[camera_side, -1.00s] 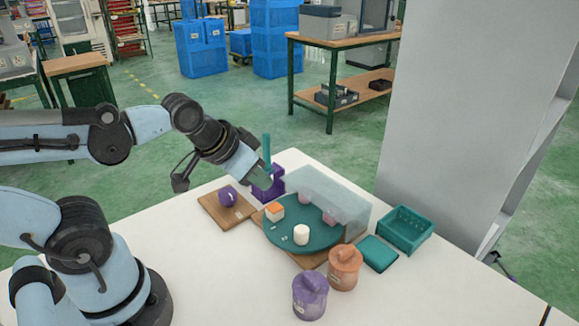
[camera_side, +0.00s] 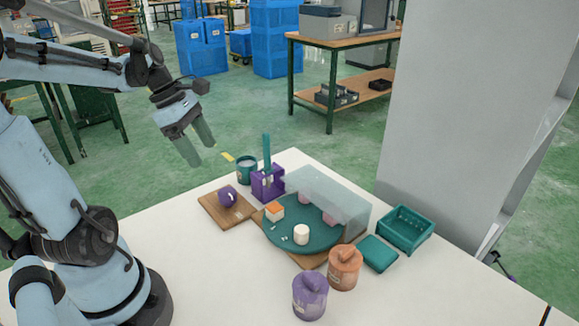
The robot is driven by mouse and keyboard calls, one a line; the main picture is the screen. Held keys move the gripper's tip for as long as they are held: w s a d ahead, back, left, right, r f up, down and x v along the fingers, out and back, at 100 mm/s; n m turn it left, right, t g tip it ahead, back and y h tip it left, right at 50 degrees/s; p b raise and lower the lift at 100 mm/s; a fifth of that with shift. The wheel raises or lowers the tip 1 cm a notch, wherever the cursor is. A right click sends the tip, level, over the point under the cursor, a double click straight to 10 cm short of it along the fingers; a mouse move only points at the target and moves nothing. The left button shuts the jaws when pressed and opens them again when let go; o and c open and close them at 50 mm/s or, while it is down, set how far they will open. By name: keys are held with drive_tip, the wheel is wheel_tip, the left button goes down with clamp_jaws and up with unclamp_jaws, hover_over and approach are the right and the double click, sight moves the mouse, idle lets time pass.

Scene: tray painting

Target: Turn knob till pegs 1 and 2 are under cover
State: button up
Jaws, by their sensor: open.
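The purple knob (camera_side: 228,197) sits on a wooden board at the left of the setup. A teal round turntable (camera_side: 272,233) carries a white cylinder (camera_side: 302,234) at its front and a white block with an orange top (camera_side: 274,211) at its left; both are outside the cover. A see-through cover (camera_side: 335,203) stands over the back right of the turntable, with pinkish pegs (camera_side: 329,218) visible through it. Peg numbers are too small to read. My gripper (camera_side: 203,154) is open and empty, raised above and behind the knob, touching nothing.
A purple holder (camera_side: 268,184) with an upright teal stick and a teal cup (camera_side: 246,168) stand behind the knob. Purple (camera_side: 309,297) and orange (camera_side: 344,268) lidded jars stand in front. A teal basket (camera_side: 406,229) and a flat teal block (camera_side: 379,254) are at right. The front left table is clear.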

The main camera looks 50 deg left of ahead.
sight(227, 192)
drive_tip(key=shift+n, duration=0.4)
drive_tip(key=shift+x, duration=5.95)
drive_tip(key=shift+s, duration=0.1)
drive_tip(key=shift+c, duration=0.5)
drive_tip(key=c, duration=1)
